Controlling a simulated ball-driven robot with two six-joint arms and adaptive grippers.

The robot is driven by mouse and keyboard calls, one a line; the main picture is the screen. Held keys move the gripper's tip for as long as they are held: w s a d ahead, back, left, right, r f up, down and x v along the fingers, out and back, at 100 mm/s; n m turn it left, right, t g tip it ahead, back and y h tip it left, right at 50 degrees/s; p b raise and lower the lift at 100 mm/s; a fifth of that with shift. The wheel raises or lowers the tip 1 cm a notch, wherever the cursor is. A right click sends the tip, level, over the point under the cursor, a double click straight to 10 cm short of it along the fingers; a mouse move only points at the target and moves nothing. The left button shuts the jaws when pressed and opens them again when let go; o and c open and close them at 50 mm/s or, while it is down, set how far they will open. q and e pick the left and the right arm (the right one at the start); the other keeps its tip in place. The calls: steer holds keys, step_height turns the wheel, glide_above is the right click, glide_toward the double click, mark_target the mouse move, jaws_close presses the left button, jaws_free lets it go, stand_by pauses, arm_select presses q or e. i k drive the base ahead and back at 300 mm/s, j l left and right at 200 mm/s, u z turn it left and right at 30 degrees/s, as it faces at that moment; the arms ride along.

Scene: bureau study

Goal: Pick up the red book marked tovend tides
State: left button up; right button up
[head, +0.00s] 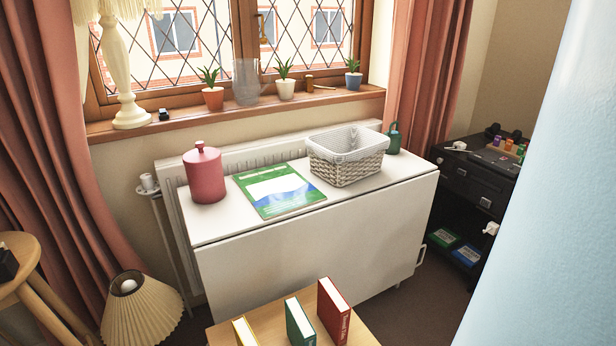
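A red book (334,312) stands upright at the bottom of the head view, on a light wooden surface (266,312). Its spine carries small white lettering, too small to read with certainty. A green book (300,323) stands upright to its left, apart from it. A yellow book (244,332) stands further left, partly cut off by the frame's lower edge. Neither of my grippers is in view.
A white drop-leaf table (310,258) stands behind the books with a red canister (205,175), a green-and-blue book (279,190) and a wicker basket (347,155). A fallen lampshade (141,309) lies left. A large pale blue surface (550,210) blocks the right side.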

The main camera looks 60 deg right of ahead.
mark_target(334, 312)
steer(key=z, duration=2)
